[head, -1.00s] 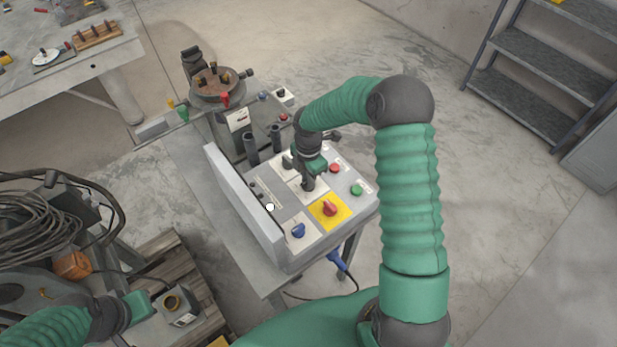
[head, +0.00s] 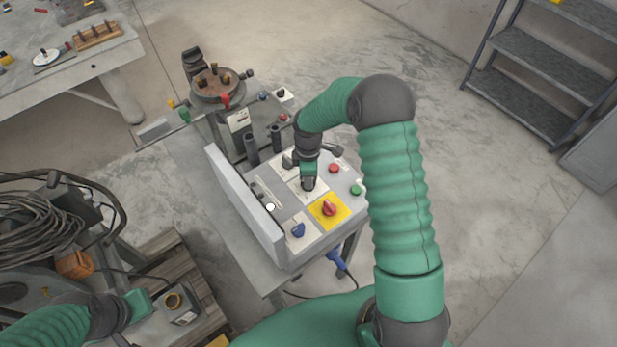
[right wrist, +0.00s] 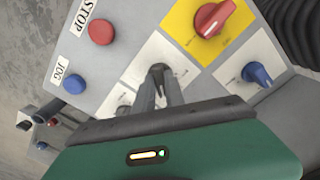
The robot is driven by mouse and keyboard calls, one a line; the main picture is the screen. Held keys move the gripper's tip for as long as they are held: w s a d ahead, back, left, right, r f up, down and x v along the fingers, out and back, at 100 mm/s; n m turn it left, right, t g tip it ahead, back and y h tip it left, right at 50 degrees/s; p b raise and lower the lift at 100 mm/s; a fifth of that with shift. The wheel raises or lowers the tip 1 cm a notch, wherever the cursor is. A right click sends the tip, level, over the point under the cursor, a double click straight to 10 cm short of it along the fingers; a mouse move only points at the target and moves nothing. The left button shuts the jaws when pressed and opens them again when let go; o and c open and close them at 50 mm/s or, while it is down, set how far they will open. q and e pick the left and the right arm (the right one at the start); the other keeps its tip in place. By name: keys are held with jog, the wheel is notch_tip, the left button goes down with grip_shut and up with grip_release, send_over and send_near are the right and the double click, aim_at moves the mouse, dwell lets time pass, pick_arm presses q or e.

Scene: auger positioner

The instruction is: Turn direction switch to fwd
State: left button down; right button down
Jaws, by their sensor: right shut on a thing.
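The control panel (head: 283,214) stands on a grey cart. Its middle white plate (right wrist: 150,52) carries a dark knob (right wrist: 157,70), most likely the direction switch; its markings are too small to read. My right gripper (head: 308,184) points down at this plate, and in the right wrist view its fingers (right wrist: 159,78) are closed around the knob. The fingers hide much of the knob, so its setting cannot be read. My left gripper (head: 140,303) is at the lower left, away from the panel; its fingers are not clear.
Beside the plate are a red rotary switch (head: 329,208) on yellow, a blue knob (head: 298,230), a red button (head: 334,168) and a green button (head: 356,190). A raised grey wall (head: 243,205) edges the panel's left. The positioner's round table (head: 217,82) stands behind.

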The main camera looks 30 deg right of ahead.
jog(key=shift+w+r+m, duration=0.1)
jog(key=shift+w+m, duration=0.05)
jog(key=shift+m, duration=0.55)
jog(key=c, duration=1.4)
grip_release()
notch_tip(320, 180, up, 17)
jog(key=b, duration=0.1)
jog(key=shift+f, duration=0.2)
